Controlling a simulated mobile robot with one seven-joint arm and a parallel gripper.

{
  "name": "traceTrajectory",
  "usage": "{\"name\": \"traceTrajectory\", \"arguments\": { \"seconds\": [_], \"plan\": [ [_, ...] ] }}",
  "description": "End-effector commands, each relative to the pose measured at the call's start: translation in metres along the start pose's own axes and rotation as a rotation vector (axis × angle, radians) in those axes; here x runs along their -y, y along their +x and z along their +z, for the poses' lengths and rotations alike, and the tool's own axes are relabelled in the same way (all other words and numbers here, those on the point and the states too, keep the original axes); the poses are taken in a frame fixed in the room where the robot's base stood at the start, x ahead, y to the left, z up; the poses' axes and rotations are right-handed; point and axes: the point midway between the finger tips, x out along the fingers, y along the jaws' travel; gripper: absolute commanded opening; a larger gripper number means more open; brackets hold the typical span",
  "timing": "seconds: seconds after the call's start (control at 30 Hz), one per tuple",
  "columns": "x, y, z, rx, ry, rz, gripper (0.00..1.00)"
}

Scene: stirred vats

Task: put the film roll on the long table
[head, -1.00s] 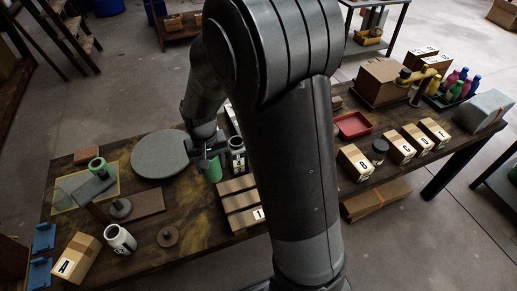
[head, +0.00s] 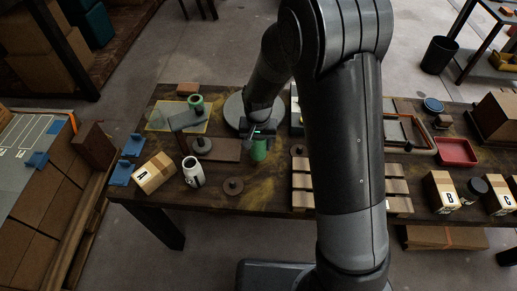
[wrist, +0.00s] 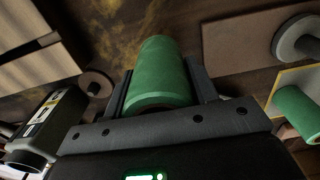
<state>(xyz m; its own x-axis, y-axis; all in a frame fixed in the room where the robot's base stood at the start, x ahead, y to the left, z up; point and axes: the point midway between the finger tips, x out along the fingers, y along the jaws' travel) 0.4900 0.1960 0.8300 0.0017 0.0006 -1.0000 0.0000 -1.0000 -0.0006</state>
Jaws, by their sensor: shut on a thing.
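A green film roll (head: 259,150) is between the fingers of my gripper (head: 262,131), which is shut on it. In the wrist view the roll (wrist: 158,75) points away between the two dark fingers (wrist: 160,90). The long table (head: 258,193) is dark wood with yellowish stains. The roll is over its left half, in front of a round grey disc (head: 236,113). I cannot tell whether the roll touches the tabletop. My arm hides part of the table's middle.
A second green roll (head: 195,101) stands at the table's left, near a yellow-edged sheet (head: 158,117). Slatted wood (head: 302,183) lies right.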

Motion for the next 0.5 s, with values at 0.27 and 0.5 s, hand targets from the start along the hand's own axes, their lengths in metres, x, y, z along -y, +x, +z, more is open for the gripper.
{"name": "traceTrajectory", "arguments": {
  "seconds": [0.27, 0.5],
  "plan": [
    [-0.001, 0.034, 0.001, 0.002, 0.0, 0.001, 0.24],
    [-0.001, 0.034, 0.001, 0.001, 0.0, 0.0, 0.24]
  ]
}}
